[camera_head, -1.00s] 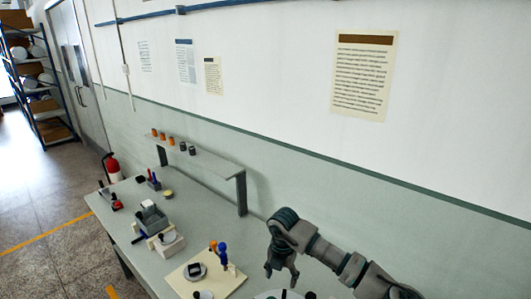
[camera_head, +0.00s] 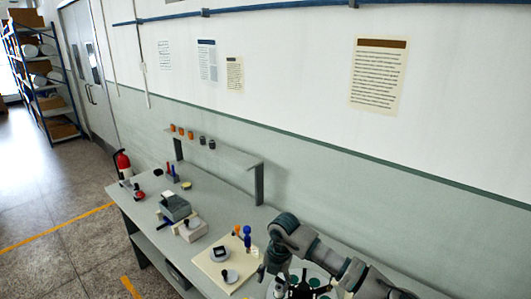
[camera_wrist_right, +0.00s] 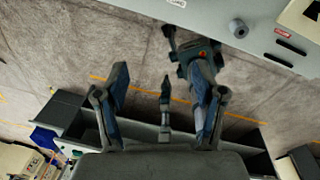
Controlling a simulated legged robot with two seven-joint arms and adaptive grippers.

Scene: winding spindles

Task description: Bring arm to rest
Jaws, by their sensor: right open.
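My right arm comes in from the lower right in the head view, bent over the near right part of the workbench. Its gripper (camera_head: 270,268) hangs down beside a round pale fixture (camera_head: 331,283) with dark green discs. In the right wrist view my right gripper (camera_wrist_right: 162,88) is open, its two fingers wide apart. Nothing is held between them; the floor and dark parts show beyond. My left gripper cannot be made out in the head view.
The workbench (camera_head: 190,237) runs along the wall. It carries a cream board (camera_head: 216,277), a grey box (camera_head: 174,207) and small tools. A raised shelf (camera_head: 215,149) holds several orange and dark spools.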

